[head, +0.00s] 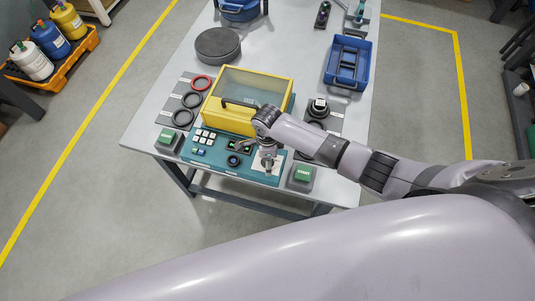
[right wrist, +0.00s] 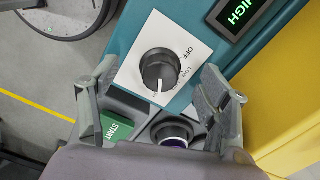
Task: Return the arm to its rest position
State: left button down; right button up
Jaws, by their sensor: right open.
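My right arm comes in from the right in the head view, and its gripper (head: 267,162) is over the front right of the teal control panel (head: 215,165). In the right wrist view the gripper (right wrist: 158,80) is open and empty. Its fingers stand on either side of a black dial knob (right wrist: 160,70) on a white label plate, apart from it. The knob's white mark points down in that view; OFF is at the upper right of the label. A small display (right wrist: 237,14) reads HIGH in green. My left gripper is not in view.
A yellow box with a clear lid (head: 248,95) stands just behind the panel, close to my arm. A green START button (head: 303,175) is at the right. Rings (head: 192,99), a grey disc (head: 218,44) and a blue tray (head: 348,64) lie on the table (head: 150,125).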

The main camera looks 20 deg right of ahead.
jog(key=c, duration=1.6)
jog(key=shift+o, duration=0.2)
jog(key=n, duration=0.3)
jog(key=shift+n, duration=0.3)
jog(key=n, duration=0.7)
jog(key=shift+n, duration=0.4)
jog(key=n, duration=0.4)
jog(key=shift+n, duration=0.3)
jog(key=o, duration=1.6)
jog(key=shift+c, duration=0.2)
